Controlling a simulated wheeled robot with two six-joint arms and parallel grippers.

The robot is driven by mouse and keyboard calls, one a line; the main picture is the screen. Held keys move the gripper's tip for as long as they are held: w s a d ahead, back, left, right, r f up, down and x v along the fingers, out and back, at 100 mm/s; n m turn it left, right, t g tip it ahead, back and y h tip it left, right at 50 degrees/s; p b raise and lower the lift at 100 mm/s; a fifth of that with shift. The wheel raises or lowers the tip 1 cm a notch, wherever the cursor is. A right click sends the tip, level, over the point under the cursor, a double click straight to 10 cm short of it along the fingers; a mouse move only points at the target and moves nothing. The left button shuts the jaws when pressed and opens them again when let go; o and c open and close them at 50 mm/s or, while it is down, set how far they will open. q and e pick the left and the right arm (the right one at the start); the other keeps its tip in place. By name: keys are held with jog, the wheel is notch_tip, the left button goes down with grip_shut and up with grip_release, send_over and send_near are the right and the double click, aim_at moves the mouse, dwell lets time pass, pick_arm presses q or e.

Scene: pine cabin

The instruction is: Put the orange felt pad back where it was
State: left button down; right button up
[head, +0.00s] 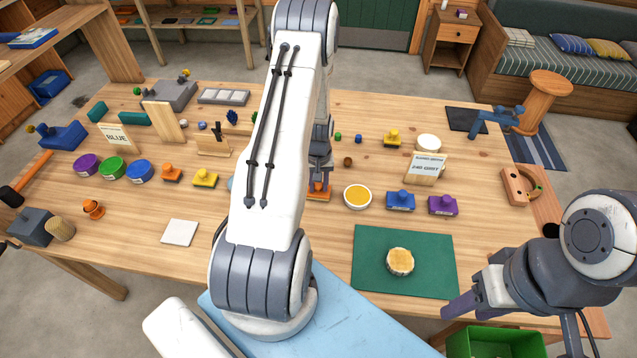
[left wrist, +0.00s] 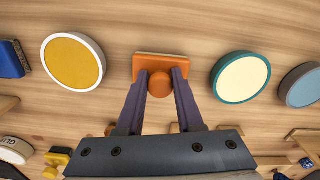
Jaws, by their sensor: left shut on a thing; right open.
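My left gripper (head: 319,178) is shut on the round knob of an orange block with a flat base, which I take as the orange felt pad (head: 319,194). In the left wrist view the pad (left wrist: 160,68) shows between the two fingers (left wrist: 160,85). It is on or just above the tabletop; I cannot tell which. A similar orange knobbed block (head: 172,173) stands left of my arm. A yellow disc with a white rim (head: 357,196) lies right of the held pad. A cream disc with a teal rim (left wrist: 241,78) lies on its other side. My right gripper (head: 461,304) is open and empty.
Blue (head: 400,201) and purple (head: 443,206) knobbed blocks stand right of the yellow disc. A green mat (head: 375,270) bears a round wooden piece (head: 400,262). A sign stand (head: 427,168) stands behind the blocks. My left arm hides the table's middle.

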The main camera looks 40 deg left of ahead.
aim_at(319, 185)
pick_arm(q)
jog(key=shift+f, duration=0.2)
jog(key=c, duration=0.5)
grip_release()
jog(key=shift+c, duration=0.2)
jog(key=shift+r, duration=0.2)
notch_tip(319, 185, up, 12)
jog(key=b, duration=0.2)
jog(key=s+d+r+m, duration=0.1)
jog(key=d+r+m, duration=0.35)
jog(key=d, duration=0.65)
jog(key=s+d+r+m, duration=0.1)
jog(key=d+r+m, duration=0.2)
jog(key=d+r, duration=0.55)
jog(key=s+d+r+m, duration=0.1)
jog(key=s+d+m, duration=0.3)
jog(key=s+d, duration=0.3)
jog(key=s+d+r+m+h, duration=0.1)
jog(key=s+d+m, duration=0.3)
jog(key=s+d, duration=0.3)
jog(key=s, duration=0.5)
jog(key=shift+d+r, duration=0.15)
